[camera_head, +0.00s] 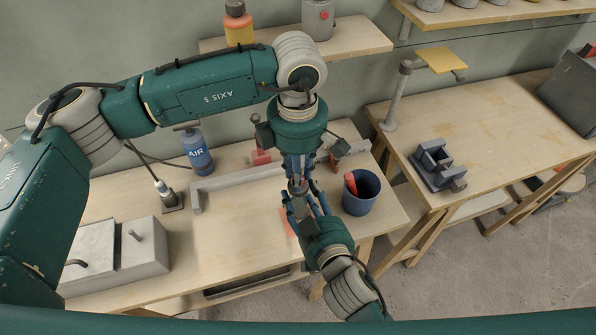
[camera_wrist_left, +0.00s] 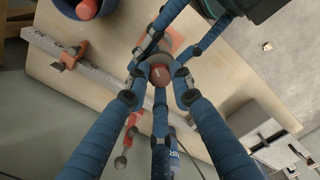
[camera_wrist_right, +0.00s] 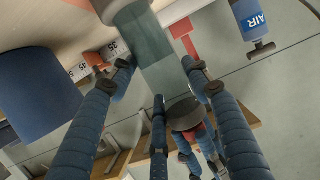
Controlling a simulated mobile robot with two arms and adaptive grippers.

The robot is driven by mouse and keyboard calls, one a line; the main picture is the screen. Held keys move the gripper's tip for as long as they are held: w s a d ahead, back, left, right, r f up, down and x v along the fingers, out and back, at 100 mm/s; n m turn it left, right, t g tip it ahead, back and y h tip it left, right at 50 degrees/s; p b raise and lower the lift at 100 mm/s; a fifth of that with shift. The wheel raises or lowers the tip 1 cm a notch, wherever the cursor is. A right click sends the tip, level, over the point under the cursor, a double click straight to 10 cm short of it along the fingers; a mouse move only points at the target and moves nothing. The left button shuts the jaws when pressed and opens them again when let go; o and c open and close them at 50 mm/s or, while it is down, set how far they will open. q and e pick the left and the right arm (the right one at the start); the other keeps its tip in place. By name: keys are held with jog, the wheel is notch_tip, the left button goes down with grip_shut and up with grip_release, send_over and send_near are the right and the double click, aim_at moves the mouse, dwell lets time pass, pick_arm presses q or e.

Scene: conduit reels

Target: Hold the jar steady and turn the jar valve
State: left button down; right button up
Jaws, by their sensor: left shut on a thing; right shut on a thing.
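The jar shows in the right wrist view as a cloudy grey-green cylinder (camera_wrist_right: 145,50) with a dark grey lid (camera_wrist_right: 185,113). My right gripper (camera_wrist_right: 180,85) has its fingers around the jar body and is shut on it. In the head view the right gripper (camera_head: 305,200) reaches in from the lower right. The valve is a red round knob (camera_wrist_left: 160,75) on the lid end. My left gripper (camera_wrist_left: 160,85) is shut around this knob; in the head view it points down from above (camera_head: 298,172). The fingers hide much of the jar in the head view.
A blue bucket (camera_head: 360,199) with a red-handled thing in it stands just right of the grippers. A long grey rail (camera_head: 245,180) with red clamps lies behind. A blue AIR bottle (camera_head: 197,155) and a grey box (camera_head: 145,253) stand left.

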pick_arm(q)
jog(key=n, duration=0.4)
jog(key=shift+n, duration=0.3)
pick_arm(e)
jog(key=shift+s+f, duration=0.1)
jog(key=shift+f, duration=0.15)
pick_arm(q)
jog(key=n, duration=0.3)
jog(key=shift+n, duration=0.4)
jog(key=n, duration=0.3)
jog(key=shift+n, duration=2)
pick_arm(e)
jog(key=shift+d, duration=0.1)
pick_arm(q)
jog(key=c, duration=1.5)
grip_release()
jog(key=shift+r, duration=0.1)
